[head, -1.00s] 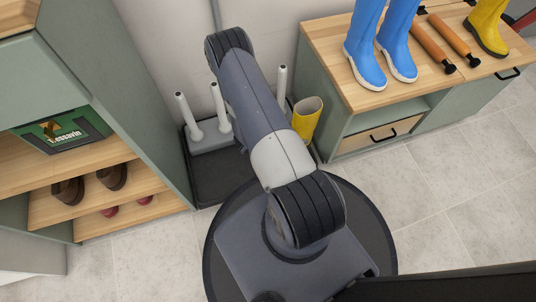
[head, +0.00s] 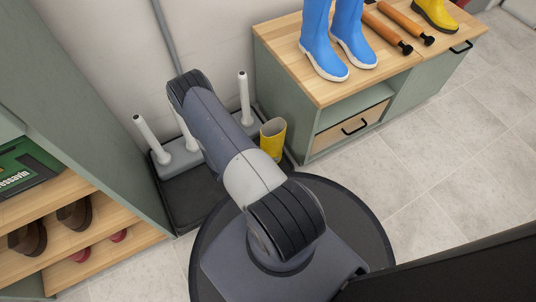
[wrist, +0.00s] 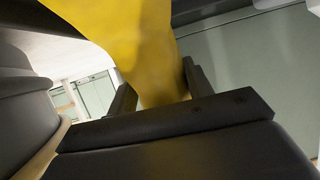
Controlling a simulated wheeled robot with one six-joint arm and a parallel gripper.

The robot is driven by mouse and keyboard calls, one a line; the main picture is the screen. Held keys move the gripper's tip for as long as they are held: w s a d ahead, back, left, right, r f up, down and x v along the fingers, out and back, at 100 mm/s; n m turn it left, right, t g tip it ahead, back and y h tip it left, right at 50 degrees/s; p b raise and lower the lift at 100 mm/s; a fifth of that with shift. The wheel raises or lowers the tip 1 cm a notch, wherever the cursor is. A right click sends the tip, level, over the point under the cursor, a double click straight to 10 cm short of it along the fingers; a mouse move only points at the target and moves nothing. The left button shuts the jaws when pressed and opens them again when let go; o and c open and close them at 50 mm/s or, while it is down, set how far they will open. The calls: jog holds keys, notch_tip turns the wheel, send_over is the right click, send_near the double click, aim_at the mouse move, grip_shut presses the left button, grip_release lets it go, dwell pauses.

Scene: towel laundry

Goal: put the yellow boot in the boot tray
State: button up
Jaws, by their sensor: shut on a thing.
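In the wrist view my gripper (wrist: 157,88) is shut on a yellow boot (wrist: 140,40), whose smooth surface fills the space between the two dark fingers. In the head view my gripper is hidden behind my arm. A yellow boot (head: 273,141) shows there upright, its opening up, by the right end of the dark boot tray (head: 190,200). I cannot tell whether this is the held boot, or whether it touches the tray. A grey rack with white pegs (head: 147,132) stands at the tray's back. My arm covers part of the tray.
A wood-topped green bench (head: 283,42) on the right carries blue boots (head: 322,45), orange rolling-pin-like rods (head: 388,32) and another yellow boot (head: 436,14). A green shelf unit (head: 90,120) with brown shoes (head: 74,214) stands close left of the tray. Floor on the right is clear.

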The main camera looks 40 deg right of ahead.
jog(key=o, duration=1.2)
jog(key=shift+f, duration=0.1)
jog(key=shift+o, duration=0.2)
jog(key=shift+a+r, duration=0.2)
jog(key=shift+r, duration=0.05)
jog(key=p+v, duration=0.3)
jog(key=v, duration=0.8)
jog(key=shift+a+p, duration=0.3)
